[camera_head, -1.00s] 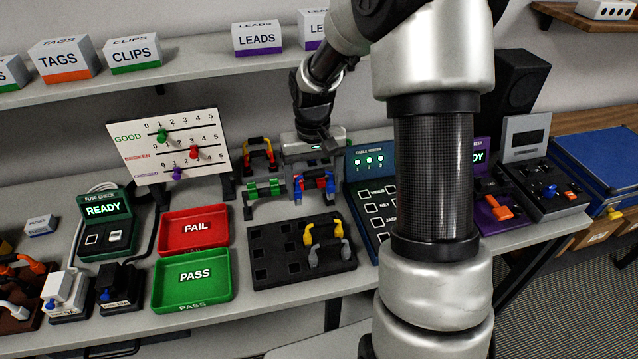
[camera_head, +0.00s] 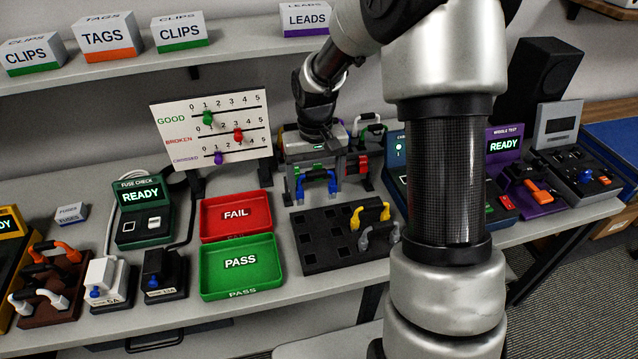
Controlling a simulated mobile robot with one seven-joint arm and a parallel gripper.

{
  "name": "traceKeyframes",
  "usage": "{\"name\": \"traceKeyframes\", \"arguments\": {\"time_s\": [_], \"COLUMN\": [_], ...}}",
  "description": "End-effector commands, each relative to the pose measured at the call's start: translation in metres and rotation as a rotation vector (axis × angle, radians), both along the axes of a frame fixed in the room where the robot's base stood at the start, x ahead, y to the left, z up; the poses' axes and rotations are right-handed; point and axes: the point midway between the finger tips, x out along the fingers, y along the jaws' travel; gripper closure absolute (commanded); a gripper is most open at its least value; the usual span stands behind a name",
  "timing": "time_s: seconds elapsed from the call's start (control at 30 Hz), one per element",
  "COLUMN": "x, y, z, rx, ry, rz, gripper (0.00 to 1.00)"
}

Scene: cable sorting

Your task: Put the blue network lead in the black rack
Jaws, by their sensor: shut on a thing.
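The blue network lead (camera_head: 317,184) hangs below my gripper (camera_head: 317,168), which is shut on it. The lead is just behind the back left part of the black rack (camera_head: 312,256) in the picture. The rack lies on the bench and has several square sockets. A yellow lead (camera_head: 371,211) and a grey lead (camera_head: 380,233) stand at its right end; the sockets at its left show empty. My gripper body hides much of the stand behind it. I cannot tell how high the lead is above the bench.
The red FAIL tray (camera_head: 236,230) and green PASS tray (camera_head: 240,286) lie left of the rack. My arm hides part of the tester (camera_head: 397,150) at right.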

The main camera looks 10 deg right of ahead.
Motion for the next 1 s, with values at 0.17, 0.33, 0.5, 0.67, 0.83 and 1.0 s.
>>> {"name": "traceKeyframes", "arguments": {"time_s": [0.17, 0.33, 0.5, 0.67, 0.83, 1.0], "x": [0.000, 0.000, 0.000, 0.000, 0.000, 0.000], "y": [0.001, 0.001, 0.002, 0.002, 0.002, 0.001], "z": [-0.003, -0.010, -0.023, -0.039, -0.052, -0.057], "rx": [0.000, 0.000, 0.000, 0.001, 0.000, 0.000], "ry": [0.000, 0.000, 0.000, 0.000, 0.001, 0.000], "rz": [0.003, 0.003, 0.003, 0.003, 0.004, 0.003], "gripper": [0.50, 0.50, 0.50, 0.50, 0.50, 0.50]}}
